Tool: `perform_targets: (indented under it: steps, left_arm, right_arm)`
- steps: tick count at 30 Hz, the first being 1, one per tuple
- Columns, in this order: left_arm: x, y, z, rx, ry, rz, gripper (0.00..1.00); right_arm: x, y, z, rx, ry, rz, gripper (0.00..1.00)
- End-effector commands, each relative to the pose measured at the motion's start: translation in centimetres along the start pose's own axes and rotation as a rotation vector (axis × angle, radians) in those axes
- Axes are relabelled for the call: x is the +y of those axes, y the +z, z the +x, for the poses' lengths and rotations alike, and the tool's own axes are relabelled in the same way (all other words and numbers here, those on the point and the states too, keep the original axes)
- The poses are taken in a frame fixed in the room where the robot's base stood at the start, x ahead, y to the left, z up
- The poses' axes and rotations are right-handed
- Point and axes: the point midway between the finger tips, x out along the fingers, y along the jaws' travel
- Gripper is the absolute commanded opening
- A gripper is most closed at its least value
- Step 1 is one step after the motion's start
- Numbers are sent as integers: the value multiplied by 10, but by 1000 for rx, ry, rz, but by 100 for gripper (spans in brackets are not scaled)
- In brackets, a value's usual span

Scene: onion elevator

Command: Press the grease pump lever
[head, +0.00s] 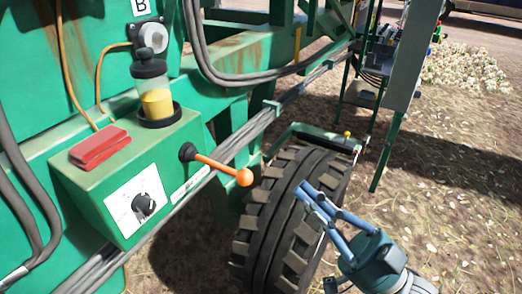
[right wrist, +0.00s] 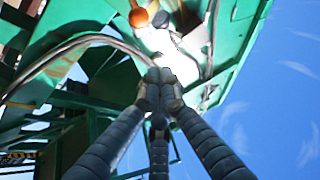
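The grease pump lever (head: 215,166) is a black-based orange rod with an orange ball end. It sticks out to the right from the green pump box (head: 165,165). A clear reservoir (head: 156,102) with yellow grease stands on the box. My right gripper (head: 308,192) is in front of the tire, to the right of the ball and apart from it. Its blue-grey fingers meet at the tips in the right wrist view (right wrist: 158,85), with nothing seen between them. In that view the orange ball (right wrist: 138,18) shows at the top, beyond the fingertips. My left gripper is out of view.
A large black tire (head: 285,220) stands right of the box, under the lever's end. A red block (head: 98,148) and a black dial (head: 143,204) are on the box. Grey hoses hang at the left. Open dirt ground (head: 455,190) lies to the right.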

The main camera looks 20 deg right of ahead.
Motion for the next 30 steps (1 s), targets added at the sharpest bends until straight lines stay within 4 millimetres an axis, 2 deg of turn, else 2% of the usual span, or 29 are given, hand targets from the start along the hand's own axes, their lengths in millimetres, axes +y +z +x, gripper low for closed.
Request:
perform_targets:
  steps: [4,12,16,20,30]
  left_arm:
    - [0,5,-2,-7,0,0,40]
    - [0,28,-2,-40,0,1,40]
    - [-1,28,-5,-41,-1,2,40]
    - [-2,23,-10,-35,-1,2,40]
    - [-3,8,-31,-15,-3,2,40]
  right_arm:
    - [-5,-4,2,-10,-3,-1,0]
    - [-5,-4,3,-8,-3,-2,0]
    - [-5,-6,11,-5,-4,-1,0]
    - [-6,-7,29,-2,-7,-3,0]
    - [-6,-9,92,-1,-4,-2,0]
